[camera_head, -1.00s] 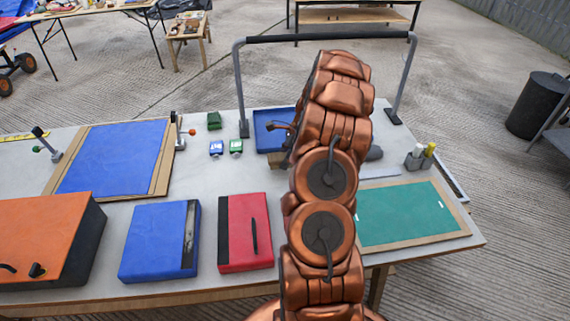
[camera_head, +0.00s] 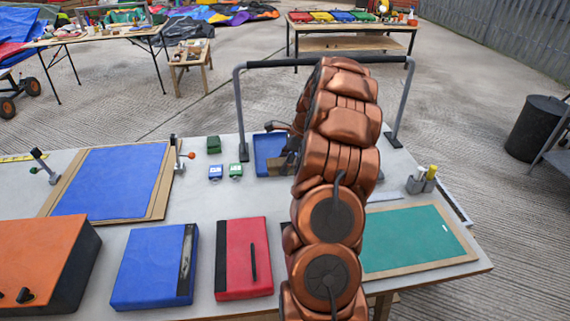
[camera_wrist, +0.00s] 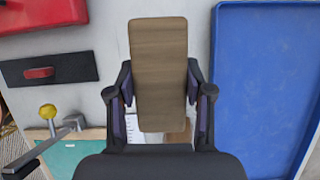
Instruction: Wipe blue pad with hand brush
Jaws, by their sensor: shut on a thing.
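The blue pad (camera_head: 115,180) lies flat on a wooden board at the table's left, with clamps at its sides. The hand brush (camera_wrist: 158,70) shows its plain wooden back in the wrist view, upright in the picture, between the two dark fingers of my gripper (camera_wrist: 158,95). The fingers touch its long sides and are shut on it. Its bristles are hidden beneath. In the head view my arm covers most of the gripper and brush, which are by the blue tray (camera_head: 262,142), well right of the pad. The tray (camera_wrist: 262,90) is right of the brush in the wrist view.
A grey frame (camera_head: 240,110) with a black top bar spans the table's back. A blue case (camera_head: 145,265), red case (camera_head: 240,255) and orange box (camera_head: 35,240) line the front. Small bottles (camera_head: 216,172) and a green block (camera_head: 214,144) stand between pad and tray. A green pad (camera_head: 415,240) lies right.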

